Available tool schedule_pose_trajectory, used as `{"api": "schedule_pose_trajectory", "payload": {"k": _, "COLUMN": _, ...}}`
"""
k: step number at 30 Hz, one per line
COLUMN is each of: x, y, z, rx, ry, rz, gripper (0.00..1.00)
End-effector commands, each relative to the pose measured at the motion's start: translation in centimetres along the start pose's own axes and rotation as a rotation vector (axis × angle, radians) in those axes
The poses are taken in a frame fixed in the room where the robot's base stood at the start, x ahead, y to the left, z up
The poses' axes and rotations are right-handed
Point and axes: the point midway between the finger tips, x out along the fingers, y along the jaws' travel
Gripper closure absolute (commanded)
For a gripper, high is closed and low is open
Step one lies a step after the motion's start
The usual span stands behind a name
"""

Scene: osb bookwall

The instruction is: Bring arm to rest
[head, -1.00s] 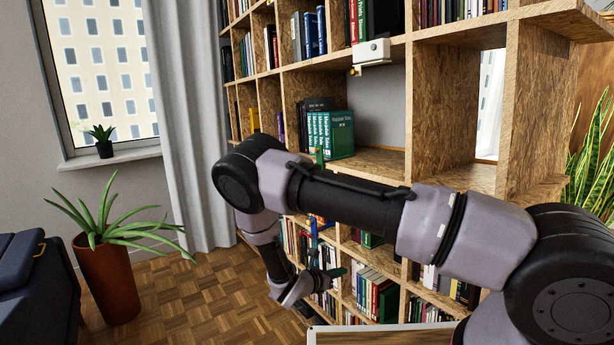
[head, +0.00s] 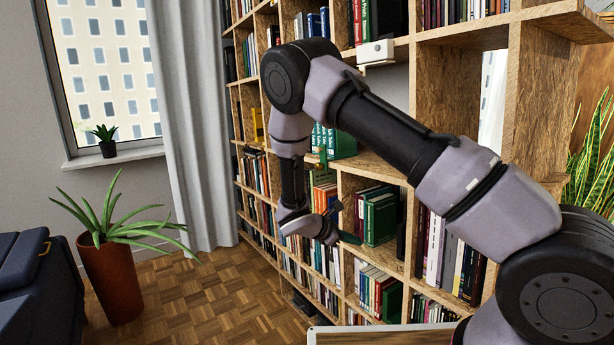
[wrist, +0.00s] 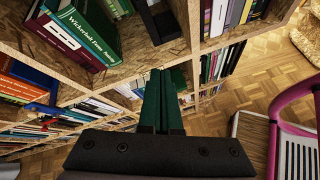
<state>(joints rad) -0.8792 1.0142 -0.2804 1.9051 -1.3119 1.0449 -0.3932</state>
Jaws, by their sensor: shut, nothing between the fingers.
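My gripper (head: 345,224) hangs at the end of my bent arm in the head view, in front of the bookshelf's lower rows. In the wrist view its two dark green fingers (wrist: 161,100) lie side by side, closed with nothing between them. The elbow is raised high, and the forearm hangs down from it. My upper arm crosses the middle of the head view and hides part of the shelf.
A wooden bookshelf (head: 448,85) full of books fills the middle and right. A potted plant (head: 108,270) and a dark blue seat (head: 25,285) stand at left. Parquet floor (head: 190,295) is clear between them and the shelf. A pink-framed piece (wrist: 273,140) shows in the wrist view.

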Motion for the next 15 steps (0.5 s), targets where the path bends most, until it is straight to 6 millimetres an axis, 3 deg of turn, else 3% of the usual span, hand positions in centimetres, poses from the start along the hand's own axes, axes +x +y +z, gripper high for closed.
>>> {"api": "schedule_pose_trajectory", "payload": {"k": 3, "x": -1.4, "y": 0.2, "z": 5.1, "rx": 0.204, "ry": 0.079, "rz": -0.113, "gripper": 1.0}}
{"api": "schedule_pose_trajectory", "payload": {"k": 15, "x": -6.9, "y": -2.6, "z": 20.2, "rx": 0.878, "ry": 0.333, "rz": -0.469, "gripper": 1.0}}
